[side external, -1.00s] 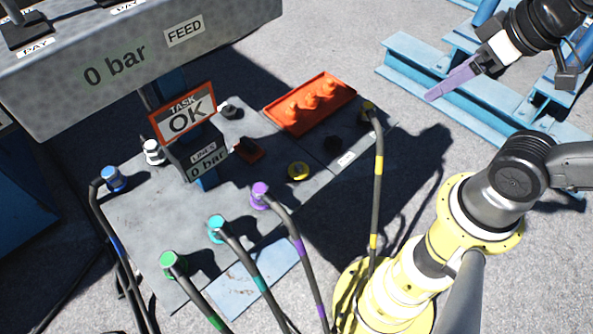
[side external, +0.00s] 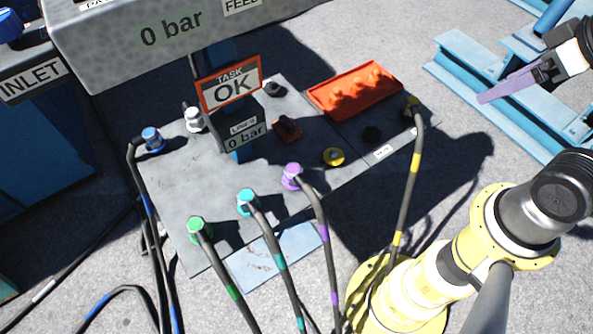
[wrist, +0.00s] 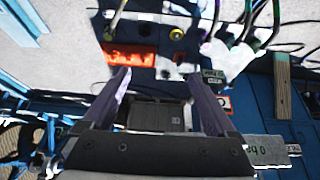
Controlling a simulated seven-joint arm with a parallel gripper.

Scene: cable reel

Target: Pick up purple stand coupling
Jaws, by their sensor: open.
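The purple coupling (side external: 291,177) stands on the front part of the grey table (side external: 185,205) in the side external view, with a purple-banded hose bending down from it. My gripper (side external: 484,97) is at the upper right of that view, well away from the coupling and above the blue steel beams. In the wrist view my gripper (wrist: 160,85) shows two purple-grey fingers spread apart with nothing held between them. I cannot make out the purple coupling clearly in the wrist view.
Teal (side external: 246,202) and green (side external: 198,229) couplings with hoses stand left of the purple one. The "TASK OK" sign (side external: 231,87) rises behind.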

